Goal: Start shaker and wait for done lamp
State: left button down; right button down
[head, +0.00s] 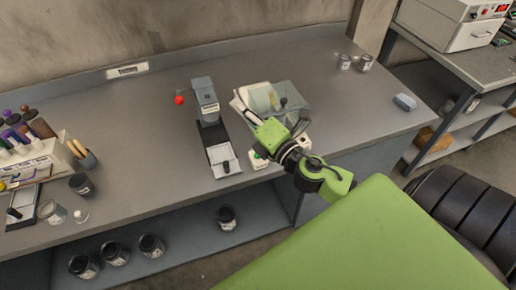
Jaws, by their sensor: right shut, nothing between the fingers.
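A small green button (256,159) on a pale base shows just below the gripper. I cannot make out a done lamp or whether one is lit. My left gripper is not in view.
A grey stand (206,98) with a red knob (180,100) is left of the machine. Bottles, brushes and cups (80,184) crowd the bench's left end. Dark jars (152,246) stand on the shelf below. A boxy device (447,22) with a red display sits at upper right.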

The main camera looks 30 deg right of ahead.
jog(key=a+f+n+g+y, duration=0.1)
jog(key=a+n+g+y, duration=0.25)
jog(key=n, duration=0.65)
jog(key=a+f+n+g+y, duration=0.1)
jog(key=a+n+g+y, duration=0.2)
jog(key=n, duration=0.7)
jog(key=s+d+f+n+g+h, duration=0.1)
jog(key=d+f+n+g+h, duration=0.1)
jog(key=d, duration=0.3)
jog(key=s+d+f+n+g+h, duration=0.1)
jog(key=d+f+n+g, duration=0.1)
jog(key=d+f+n, duration=0.2)
jog(key=d+n, duration=0.1)
jog(key=d, duration=0.1)
jog(key=shift+d+f+h, duration=0.3)
jog(key=shift+f+h, duration=0.05)
jog(key=shift+f, duration=0.05)
jog(key=shift+f, duration=0.1)
notch_tip(320, 180, down, 8)
jog(key=b, duration=0.4)
jog(key=shift+b, duration=0.35)
jog(key=shift+f+b, duration=0.35)
jog(key=shift+b, duration=0.05)
